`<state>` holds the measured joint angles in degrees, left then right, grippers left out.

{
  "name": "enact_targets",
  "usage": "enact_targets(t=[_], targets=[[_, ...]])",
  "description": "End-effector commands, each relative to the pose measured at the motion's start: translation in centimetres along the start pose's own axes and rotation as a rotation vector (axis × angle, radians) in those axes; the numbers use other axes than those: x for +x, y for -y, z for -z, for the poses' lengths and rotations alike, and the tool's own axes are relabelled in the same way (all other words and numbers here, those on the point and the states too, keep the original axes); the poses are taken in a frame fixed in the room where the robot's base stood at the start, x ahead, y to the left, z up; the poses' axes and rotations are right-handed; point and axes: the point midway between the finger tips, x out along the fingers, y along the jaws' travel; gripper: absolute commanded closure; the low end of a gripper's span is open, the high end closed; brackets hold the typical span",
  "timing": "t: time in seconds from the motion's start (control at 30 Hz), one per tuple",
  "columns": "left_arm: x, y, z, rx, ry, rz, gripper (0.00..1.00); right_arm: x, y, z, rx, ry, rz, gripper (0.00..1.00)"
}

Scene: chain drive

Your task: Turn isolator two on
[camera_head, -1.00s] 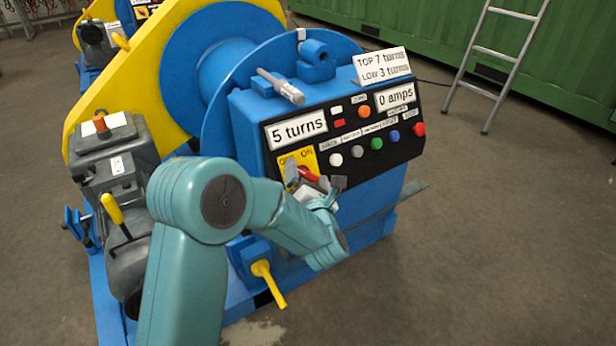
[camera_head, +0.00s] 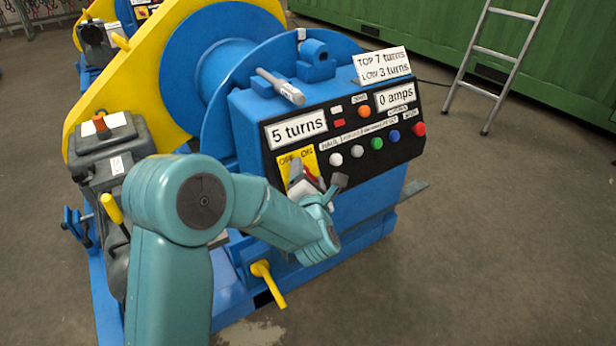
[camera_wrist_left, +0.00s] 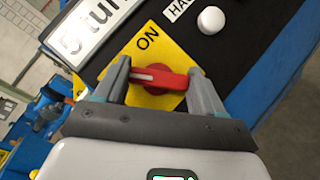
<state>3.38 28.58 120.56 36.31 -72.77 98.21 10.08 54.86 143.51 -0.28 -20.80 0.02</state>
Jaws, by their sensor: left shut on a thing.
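The red isolator handle (camera_head: 310,172) sits on a yellow plate (camera_head: 284,163) marked OFF and ON, low on the black panel of the blue winch. My left gripper (camera_head: 317,184) is at the handle and partly hides it in the head view. In the left wrist view the red handle (camera_wrist_left: 158,80) lies crosswise between the two fingers, which are shut on its ends. The word ON on the yellow plate (camera_wrist_left: 172,47) shows just beyond the handle. The OFF word is out of that view. No number on the isolator shows. My right gripper is not in view.
Several coloured buttons, including a white one (camera_head: 335,159) and a green one (camera_head: 376,143), sit right of the plate. A display (camera_head: 299,128) reads 5 turns. A yellow lever (camera_head: 268,283) sticks out below. A ladder (camera_head: 497,60) stands right on clear floor.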

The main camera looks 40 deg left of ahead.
Motion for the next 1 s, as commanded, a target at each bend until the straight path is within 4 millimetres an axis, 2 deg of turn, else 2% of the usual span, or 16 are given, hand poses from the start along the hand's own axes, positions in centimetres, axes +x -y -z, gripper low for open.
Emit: enact_targets(t=[0.23,0.47,0.77,1.0], targets=[[-0.1,-0.3,-0.2,0.187,0.000,0.133,0.61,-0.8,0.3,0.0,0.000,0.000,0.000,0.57],[-0.1,-0.6,-0.4,0.366,0.000,0.262,0.61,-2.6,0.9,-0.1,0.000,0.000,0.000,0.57],[-0.1,-0.9,-0.7,0.600,-0.001,0.429,0.61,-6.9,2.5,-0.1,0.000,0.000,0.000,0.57],[-0.1,-1.1,-0.9,0.784,-0.001,0.562,0.61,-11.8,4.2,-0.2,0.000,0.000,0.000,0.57]])
